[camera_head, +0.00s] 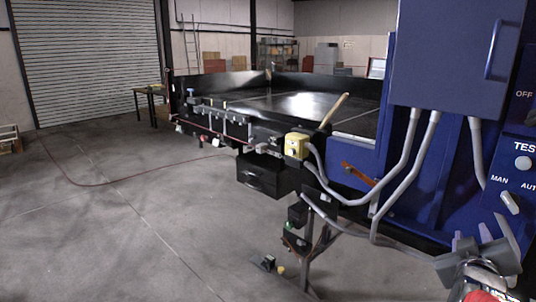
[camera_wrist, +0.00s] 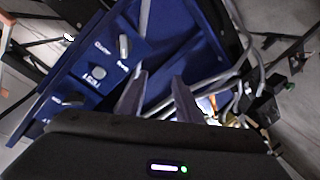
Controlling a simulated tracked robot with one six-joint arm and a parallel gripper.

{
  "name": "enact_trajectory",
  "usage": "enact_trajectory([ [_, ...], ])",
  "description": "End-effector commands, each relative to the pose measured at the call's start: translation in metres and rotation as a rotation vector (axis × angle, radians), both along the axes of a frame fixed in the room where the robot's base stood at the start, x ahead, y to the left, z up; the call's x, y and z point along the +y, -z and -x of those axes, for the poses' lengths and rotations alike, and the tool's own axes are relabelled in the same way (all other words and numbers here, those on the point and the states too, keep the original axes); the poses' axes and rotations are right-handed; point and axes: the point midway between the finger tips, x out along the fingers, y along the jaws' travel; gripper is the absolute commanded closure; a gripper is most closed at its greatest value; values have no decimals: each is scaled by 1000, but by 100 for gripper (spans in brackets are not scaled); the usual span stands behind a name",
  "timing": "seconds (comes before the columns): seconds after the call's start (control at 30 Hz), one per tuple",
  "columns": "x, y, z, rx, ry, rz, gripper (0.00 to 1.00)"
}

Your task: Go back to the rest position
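My gripper (camera_head: 482,236) is at the lower right of the head view, in front of the blue control panel (camera_head: 515,135). In the wrist view its two fingers (camera_wrist: 159,80) stand apart with nothing between them. The panel carries a TEST button (camera_head: 523,163) and a MAN/AUT selector knob (camera_head: 510,203). The gripper is just below and left of the knob; I cannot tell how far in front of it. In the wrist view the panel (camera_wrist: 150,60) appears tilted behind the fingers, with the button (camera_wrist: 99,73) and a knob (camera_wrist: 124,46) left of them.
Grey conduits (camera_head: 405,165) hang from the blue cabinet (camera_head: 450,55) left of my gripper. A black conveyor (camera_head: 300,105) with a yellow box (camera_head: 296,145) on its side lies beyond. A roller shutter (camera_head: 88,60) stands behind.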

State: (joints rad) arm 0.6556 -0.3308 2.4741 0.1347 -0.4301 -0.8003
Motion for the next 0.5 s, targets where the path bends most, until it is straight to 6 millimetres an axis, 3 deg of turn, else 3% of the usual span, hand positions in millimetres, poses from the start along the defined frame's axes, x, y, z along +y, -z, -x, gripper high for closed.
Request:
enact_trajectory([
  [0.03, 19, 3, -7, 9, -38, -44, 69],
  [0.23, 93, 26, -20, 77, -158, -251, 69],
  [0.5, 188, 56, -5, 218, -260, -500, 69],
])
